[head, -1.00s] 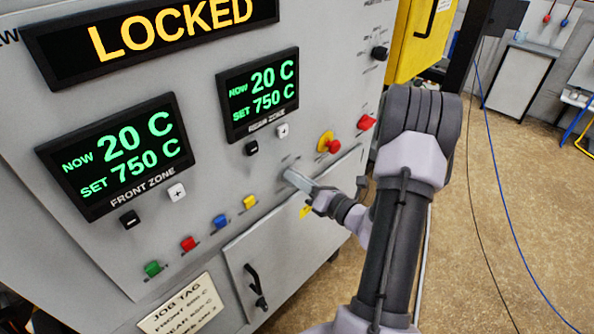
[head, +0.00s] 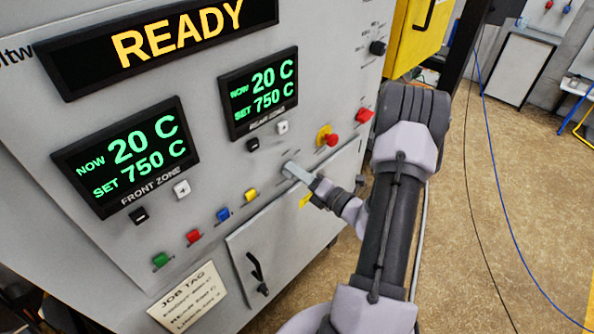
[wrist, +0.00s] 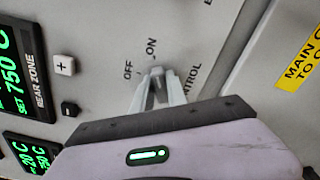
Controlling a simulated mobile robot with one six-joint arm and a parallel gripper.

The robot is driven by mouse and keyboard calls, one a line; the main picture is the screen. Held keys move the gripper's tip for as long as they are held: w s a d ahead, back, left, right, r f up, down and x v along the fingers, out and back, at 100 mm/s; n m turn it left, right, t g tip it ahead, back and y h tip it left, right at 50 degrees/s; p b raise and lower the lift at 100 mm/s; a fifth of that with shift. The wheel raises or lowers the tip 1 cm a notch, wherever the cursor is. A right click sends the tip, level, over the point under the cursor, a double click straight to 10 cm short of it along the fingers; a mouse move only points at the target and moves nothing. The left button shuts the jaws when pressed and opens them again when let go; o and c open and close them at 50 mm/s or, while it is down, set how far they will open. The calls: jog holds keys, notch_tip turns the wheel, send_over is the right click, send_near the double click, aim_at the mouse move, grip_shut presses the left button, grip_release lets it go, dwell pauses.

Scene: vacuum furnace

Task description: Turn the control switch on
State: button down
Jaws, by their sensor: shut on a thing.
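The control switch (wrist: 157,72) is on the furnace's grey front panel, with the printed words OFF, ON and CONTROL around it in the wrist view. My gripper (wrist: 160,90) is shut on the switch, its fingers on either side of the knob. In the head view my gripper (head: 296,173) reaches the panel from the right and hides most of the switch. The exact angle of the knob is hard to tell. The top display (head: 180,32) reads READY.
The front zone display (head: 127,155) and rear zone display (head: 262,90) both show 20 C now and 750 C set. A red emergency button (head: 332,140) is above right of my gripper. Coloured buttons (head: 222,214) and a door handle (head: 256,270) lie lower left.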

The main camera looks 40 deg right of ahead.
jog(key=c, duration=1.3)
grip_release()
jog(key=shift+s, duration=0.1)
jog(key=s, duration=0.5)
jog(key=s+d, duration=0.1)
jog(key=s, duration=1.1)
jog(key=shift+s+d, duration=0.1)
jog(key=shift+d, duration=0.1)
